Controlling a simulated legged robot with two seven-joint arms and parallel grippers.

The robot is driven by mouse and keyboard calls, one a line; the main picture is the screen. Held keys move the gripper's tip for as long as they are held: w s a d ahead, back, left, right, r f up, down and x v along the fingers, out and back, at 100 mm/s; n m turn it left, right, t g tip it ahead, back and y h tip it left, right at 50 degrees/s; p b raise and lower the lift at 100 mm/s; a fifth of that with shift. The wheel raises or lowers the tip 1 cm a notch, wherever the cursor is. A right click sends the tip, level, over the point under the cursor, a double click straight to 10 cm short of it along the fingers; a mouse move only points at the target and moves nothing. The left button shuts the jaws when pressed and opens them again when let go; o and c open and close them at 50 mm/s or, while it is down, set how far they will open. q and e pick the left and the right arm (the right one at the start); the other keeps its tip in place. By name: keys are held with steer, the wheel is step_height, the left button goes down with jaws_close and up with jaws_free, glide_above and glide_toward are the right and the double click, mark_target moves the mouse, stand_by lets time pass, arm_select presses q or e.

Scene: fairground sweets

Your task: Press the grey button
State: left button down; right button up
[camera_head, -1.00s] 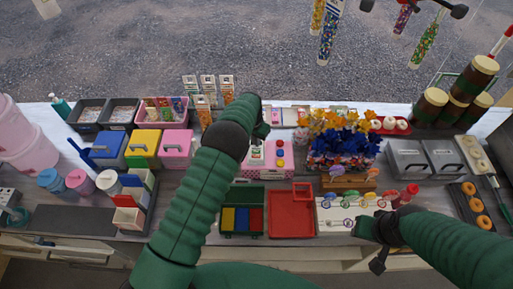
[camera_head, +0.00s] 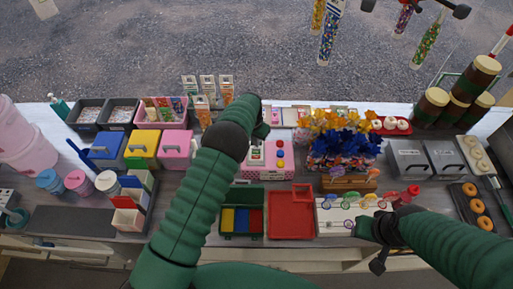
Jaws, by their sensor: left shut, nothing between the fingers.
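A pink box with a button panel (camera_head: 268,158) stands at the middle of the counter. A red button (camera_head: 280,144) and a yellow button (camera_head: 280,163) show on its right side. I cannot clearly make out a grey button; the left part of the box is partly hidden by my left arm. My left gripper (camera_head: 262,130) is small and dark, shut and empty, at the back left edge of the box. Whether it touches the box I cannot tell. My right gripper (camera_head: 378,263) is low at the counter's front edge, away from the box, its fingers unclear.
A green tray (camera_head: 242,237) with coloured blocks and a red tray (camera_head: 291,232) lie in front of the box. Blue and orange flowers (camera_head: 345,140) stand to its right. Upright packets (camera_head: 207,88) stand behind left. A pink lidded bin (camera_head: 176,148) is left of my arm.

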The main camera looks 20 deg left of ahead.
arm_select(q)
steer(key=shift+r, duration=0.1)
stand_by(0.3)
steer(key=shift+f+b, duration=0.65)
steer(key=shift+f, duration=0.15)
step_height(320, 180, up, 8)
steer(key=p, duration=0.4)
stand_by(0.5)
steer(key=s+f+n+t+b, duration=0.1)
steer(key=s+b, duration=1.3)
steer(key=s, duration=1.7)
steer(key=shift+s+a+f+n, duration=0.15)
steer(key=shift+s+f+n, duration=0.2)
steer(key=shift+f+n, duration=0.5)
